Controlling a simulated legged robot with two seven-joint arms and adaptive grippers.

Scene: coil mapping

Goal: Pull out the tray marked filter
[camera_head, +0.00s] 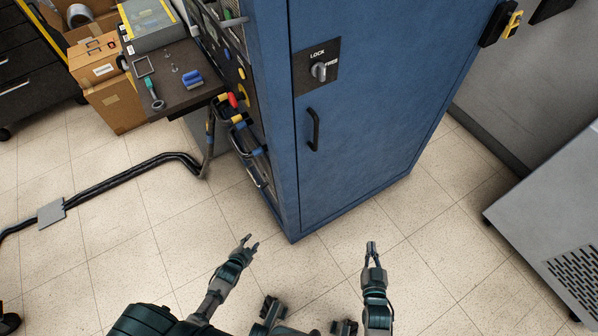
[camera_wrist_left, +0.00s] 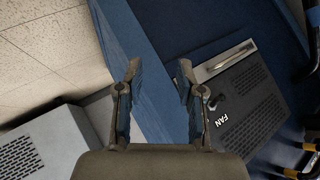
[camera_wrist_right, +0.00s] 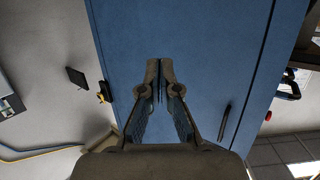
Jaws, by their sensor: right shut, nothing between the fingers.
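No tray marked filter can be read in any view. A tall blue cabinet (camera_head: 365,120) stands ahead, with a door that bears a black handle (camera_head: 314,130) and a lock knob (camera_head: 319,71) on a plate reading LOCK and FREE. In the left wrist view a grey perforated unit marked FAN (camera_wrist_left: 243,105), with a metal handle (camera_wrist_left: 229,59), sits low in the cabinet. My left gripper (camera_head: 250,242) is open and empty in front of the cabinet. My right gripper (camera_head: 372,247) is shut and empty, apart from the door.
A dark side shelf (camera_head: 180,92) with small tools juts out left of the cabinet. Cardboard boxes (camera_head: 112,100) stand beyond it. Black cables (camera_head: 120,178) run over the tiled floor. A grey vented machine (camera_head: 550,220) is at right. The floor before the cabinet is clear.

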